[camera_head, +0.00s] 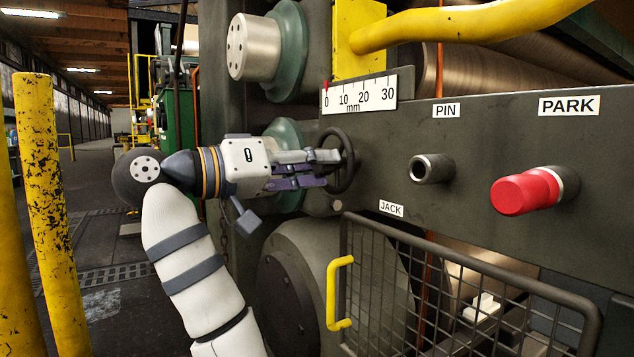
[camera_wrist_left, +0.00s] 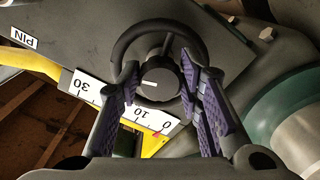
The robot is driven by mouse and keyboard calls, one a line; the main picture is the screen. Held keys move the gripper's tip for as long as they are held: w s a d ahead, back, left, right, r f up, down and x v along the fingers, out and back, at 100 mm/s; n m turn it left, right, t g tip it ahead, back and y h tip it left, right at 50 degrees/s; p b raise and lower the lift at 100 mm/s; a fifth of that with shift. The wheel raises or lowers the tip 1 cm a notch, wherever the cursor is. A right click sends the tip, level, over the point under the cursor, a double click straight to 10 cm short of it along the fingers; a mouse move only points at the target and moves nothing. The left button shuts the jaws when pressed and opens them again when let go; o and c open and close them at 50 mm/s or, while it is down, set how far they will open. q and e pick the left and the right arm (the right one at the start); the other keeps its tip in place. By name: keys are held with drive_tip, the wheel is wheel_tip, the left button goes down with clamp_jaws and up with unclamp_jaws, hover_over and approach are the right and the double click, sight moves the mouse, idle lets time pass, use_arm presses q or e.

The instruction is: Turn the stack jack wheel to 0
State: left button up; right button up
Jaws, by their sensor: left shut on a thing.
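The dark jack wheel (camera_head: 347,160) sits on the front of the grey machine panel, below the scale. My left gripper (camera_head: 328,168) comes from the left and is shut on the wheel. In the left wrist view its two purple-padded fingers (camera_wrist_left: 160,88) lie either side of the wheel's round hub (camera_wrist_left: 160,72), inside the rim (camera_wrist_left: 126,42). The white mm scale (camera_head: 362,93) reads 0 to 30. A small red pointer (camera_head: 326,85) stands at about the 0 mark. The scale also shows in the left wrist view (camera_wrist_left: 108,106). My right gripper is not in view.
Right of the wheel are a dark socket (camera_head: 432,168) under the PIN label and a red knob (camera_head: 524,192) under PARK. A mesh guard (camera_head: 470,290) with a yellow handle (camera_head: 333,295) stands below. Yellow posts (camera_head: 45,190) are at the left.

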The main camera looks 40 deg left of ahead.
use_arm(q)
drive_tip(key=shift+a+r, duration=0.1)
drive_tip(key=shift+r, duration=0.15)
idle(0.3)
drive_tip(key=o, duration=1.2)
drive_tip(key=shift+c, duration=0.2)
drive_tip(key=shift+f, duration=0.1)
drive_tip(key=v, duration=1.2)
